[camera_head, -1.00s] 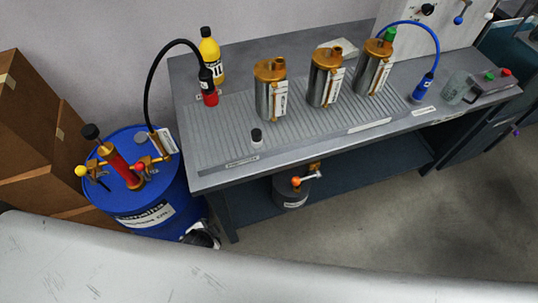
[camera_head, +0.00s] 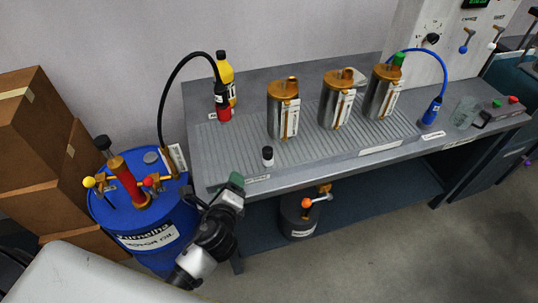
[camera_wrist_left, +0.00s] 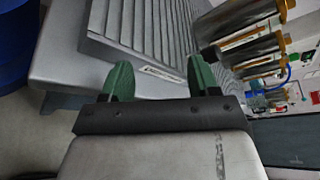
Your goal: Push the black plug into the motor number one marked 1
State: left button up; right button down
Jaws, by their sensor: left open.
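Three metal motors with copper-coloured tops stand on the bench's ribbed mat: left (camera_head: 283,108), middle (camera_head: 337,103) and right (camera_head: 382,92). Their number marks are too small to read. A small white piece with a black top (camera_head: 267,156) stands upright near the mat's front, left of the motors; it may be the black plug. A black hose (camera_head: 163,100) ends in a black and red connector (camera_head: 222,105) at the back left. My left gripper (camera_head: 236,181) is at the bench's front left edge, open and empty; its green fingers (camera_wrist_left: 160,82) show in the left wrist view.
A blue oil drum (camera_head: 150,220) with a red pump stands left of the bench. A yellow bottle (camera_head: 228,70) is behind the connector. A blue hose (camera_head: 440,65) arches at the right. A dark canister (camera_head: 298,222) sits on the lower shelf. The mat's front left is mostly clear.

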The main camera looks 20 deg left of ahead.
aim_at(270, 146)
pick_arm(q)
jog(key=w+d+m+t+h, duration=0.1)
jog(key=m, duration=0.3)
jog(key=w+d+r+m+t+h, duration=0.1)
jog(key=d+m+h, duration=0.1)
jog(key=m, duration=0.3)
jog(key=w+d+r+m+t+h, duration=0.1)
jog(key=w+d+m, duration=0.1)
jog(key=m, duration=0.2)
jog(key=shift+w+h, duration=0.1)
jog(key=shift+h, duration=0.2)
jog(key=shift+w+d+m+h, duration=0.15)
jog(key=shift+w+m+h, duration=0.15)
jog(key=shift+m, duration=0.3)
jog(key=w, duration=0.6)
jog(key=shift+d+r, duration=0.1)
jog(key=shift+d, duration=0.2)
jog(key=w, duration=0.4)
jog(key=shift+w+d, duration=0.2)
jog(key=shift+w, duration=0.05)
pick_arm(e)
jog(key=shift+s+d+f, duration=0.1)
jog(key=shift+s+d, duration=0.1)
jog(key=shift+s, duration=0.25)
pick_arm(q)
jog(key=shift+s, duration=0.1)
jog(key=c, duration=1)
jog(key=shift+r, duration=0.15)
